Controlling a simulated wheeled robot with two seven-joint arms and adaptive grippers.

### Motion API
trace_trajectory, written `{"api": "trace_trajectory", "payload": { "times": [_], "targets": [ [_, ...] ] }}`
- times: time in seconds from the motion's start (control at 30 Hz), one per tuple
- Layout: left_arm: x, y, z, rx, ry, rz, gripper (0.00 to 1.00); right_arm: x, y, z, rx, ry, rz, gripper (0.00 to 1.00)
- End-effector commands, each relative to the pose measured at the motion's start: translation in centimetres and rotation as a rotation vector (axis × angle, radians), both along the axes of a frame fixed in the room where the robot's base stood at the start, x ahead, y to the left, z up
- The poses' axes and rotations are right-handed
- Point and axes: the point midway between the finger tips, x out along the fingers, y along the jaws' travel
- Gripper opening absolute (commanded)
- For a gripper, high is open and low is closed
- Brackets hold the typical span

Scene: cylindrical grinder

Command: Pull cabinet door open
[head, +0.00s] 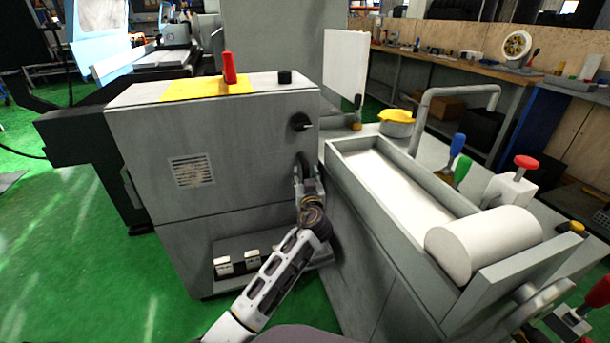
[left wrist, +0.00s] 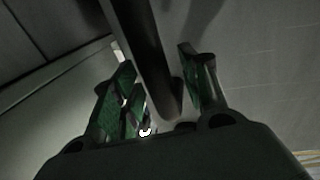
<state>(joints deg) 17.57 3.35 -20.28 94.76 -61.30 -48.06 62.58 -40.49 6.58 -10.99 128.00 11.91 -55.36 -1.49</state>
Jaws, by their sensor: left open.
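The grey cabinet (head: 225,150) of the grinder stands left of centre in the head view, with a vent panel on its front face. My left gripper (head: 308,180) is at the right edge of this cabinet, its arm coming up from below. In the left wrist view the left gripper (left wrist: 158,92) is open, with green-padded fingers. A dark bar (left wrist: 145,50), which looks like a handle, runs down between the fingers. I cannot tell whether the fingers touch it. No gap at a door edge can be made out. My right gripper is not seen.
A long grey trough (head: 400,190) with a white cylinder (head: 484,242) lies close to the right of my left arm. A low ledge with small white blocks (head: 223,266) is at the cabinet's foot. Green floor (head: 60,270) is free at the left.

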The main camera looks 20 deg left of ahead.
Motion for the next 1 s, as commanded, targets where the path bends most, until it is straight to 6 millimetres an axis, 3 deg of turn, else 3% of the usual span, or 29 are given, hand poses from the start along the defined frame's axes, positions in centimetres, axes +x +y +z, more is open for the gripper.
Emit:
{"api": "trace_trajectory", "payload": {
  "times": [0.23,0.6,1.0],
  "targets": [
    [-0.01,-0.01,-0.02,0.000,0.000,0.000,0.44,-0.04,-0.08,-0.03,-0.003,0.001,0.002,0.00],
    [0.00,0.00,0.00,0.000,0.000,0.000,0.00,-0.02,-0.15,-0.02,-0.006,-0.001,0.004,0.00],
    [-0.04,-0.18,0.01,0.000,0.000,-0.008,0.00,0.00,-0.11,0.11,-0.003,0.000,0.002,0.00]
  ]
}}
